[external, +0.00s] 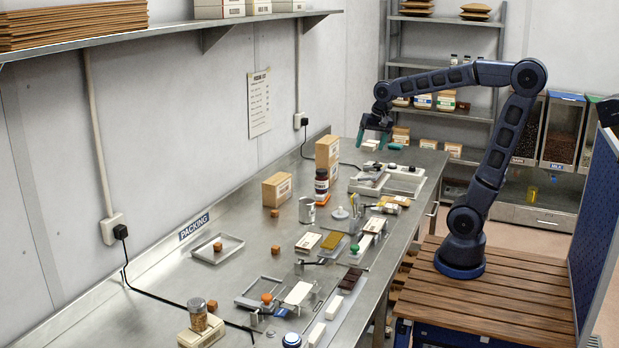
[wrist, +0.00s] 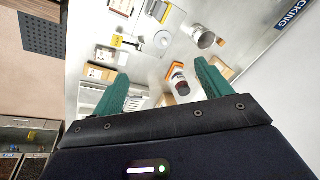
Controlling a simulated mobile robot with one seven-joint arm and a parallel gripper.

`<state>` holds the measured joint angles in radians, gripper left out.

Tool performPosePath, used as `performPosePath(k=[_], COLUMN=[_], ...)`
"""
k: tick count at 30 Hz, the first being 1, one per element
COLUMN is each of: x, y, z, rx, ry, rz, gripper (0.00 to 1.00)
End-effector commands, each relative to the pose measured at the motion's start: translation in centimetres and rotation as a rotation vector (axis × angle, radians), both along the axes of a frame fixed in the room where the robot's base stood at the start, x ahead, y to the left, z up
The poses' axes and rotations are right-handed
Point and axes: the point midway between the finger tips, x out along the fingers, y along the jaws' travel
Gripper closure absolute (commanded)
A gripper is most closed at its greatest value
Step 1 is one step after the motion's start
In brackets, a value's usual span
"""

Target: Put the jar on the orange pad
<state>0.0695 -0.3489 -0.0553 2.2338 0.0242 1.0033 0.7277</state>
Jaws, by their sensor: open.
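A dark brown jar (external: 322,184) with a white label and dark lid stands upright near the back of the bench. Orange shows right under its base, so it appears to stand on the orange pad (external: 322,202). In the wrist view the jar (wrist: 179,82) lies between my fingers in the picture, with the orange pad (wrist: 171,70) at its base. My gripper (external: 375,138) is open and empty, raised above the far end of the bench, apart from the jar. Its green fingers (wrist: 162,72) are spread wide in the wrist view.
Cardboard boxes (external: 277,189) stand beside and behind the jar. A metal can (external: 307,210) is close in front of it. A white tray (external: 390,181) lies to its right. Another jar (external: 198,314) stands on a small scale at the near end. Bare bench lies left of the boxes.

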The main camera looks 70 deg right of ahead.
Motion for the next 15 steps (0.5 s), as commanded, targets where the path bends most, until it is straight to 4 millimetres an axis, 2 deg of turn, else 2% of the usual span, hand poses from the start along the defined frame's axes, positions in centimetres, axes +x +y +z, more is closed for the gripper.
performPosePath(k=[1, 9, 15], x=[-1.7, -9.2, -13.4], y=[0.6, 3.2, 4.4], z=[0.0, -1.2, -2.8], rx=[-0.018, -0.142, -0.235], ry=[-0.017, -0.085, -0.123], rz=[0.068, 0.455, 0.692], gripper=[0.23, 0.23, 0.23])
